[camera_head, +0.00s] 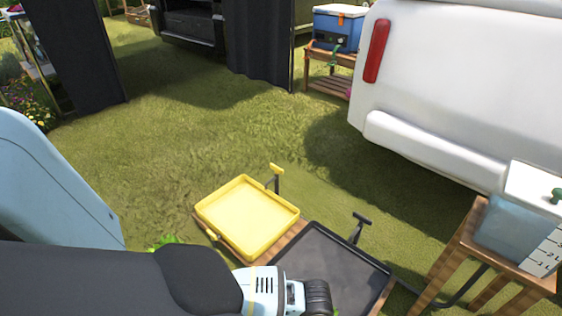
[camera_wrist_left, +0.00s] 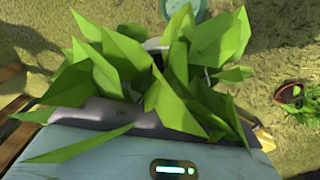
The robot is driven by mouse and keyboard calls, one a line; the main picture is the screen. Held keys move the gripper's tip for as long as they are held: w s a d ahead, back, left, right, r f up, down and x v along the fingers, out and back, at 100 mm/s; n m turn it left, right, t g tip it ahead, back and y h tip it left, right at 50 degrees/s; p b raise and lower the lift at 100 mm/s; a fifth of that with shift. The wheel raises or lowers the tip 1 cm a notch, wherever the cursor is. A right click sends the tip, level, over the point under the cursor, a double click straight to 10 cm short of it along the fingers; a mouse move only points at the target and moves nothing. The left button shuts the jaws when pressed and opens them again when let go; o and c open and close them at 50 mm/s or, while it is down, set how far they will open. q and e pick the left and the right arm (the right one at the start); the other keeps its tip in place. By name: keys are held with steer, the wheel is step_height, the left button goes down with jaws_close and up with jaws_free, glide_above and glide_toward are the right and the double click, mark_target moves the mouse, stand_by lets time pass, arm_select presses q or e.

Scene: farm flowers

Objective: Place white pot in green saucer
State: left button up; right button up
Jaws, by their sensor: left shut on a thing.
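In the left wrist view, a leafy green plant (camera_wrist_left: 190,75) fills the space in front of my left gripper (camera_wrist_left: 158,62). Its leaves cover most of the jaws. A small pale patch (camera_wrist_left: 153,44) shows between the leaves and looks like the white pot; the rest of the pot is hidden. The gripper is shut on it. A round pale-green thing (camera_wrist_left: 187,8) at the top edge, partly cut off, may be the green saucer. In the head view only my left wrist shows, at the bottom centre; its jaws are out of sight. My right gripper is not in view.
A yellow tray (camera_head: 245,215) and a black tray (camera_head: 330,268) sit on a wooden stand below. A wooden table (camera_head: 465,250) with a clear water container (camera_head: 515,230) stands right. A small plant in a reddish pot (camera_wrist_left: 290,93) is on the ground. Grass beyond is open.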

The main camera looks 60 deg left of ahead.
arm_select(q)
steer(key=s+a+f, duration=0.3)
steer(key=s+f, duration=0.4)
steer(key=s, duration=0.4)
steer(key=s+a+f, duration=0.3)
steer(key=s+f, duration=0.5)
steer(key=s, duration=0.4)
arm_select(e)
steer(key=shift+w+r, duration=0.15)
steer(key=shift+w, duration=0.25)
arm_select(q)
steer(key=shift+f, duration=0.1)
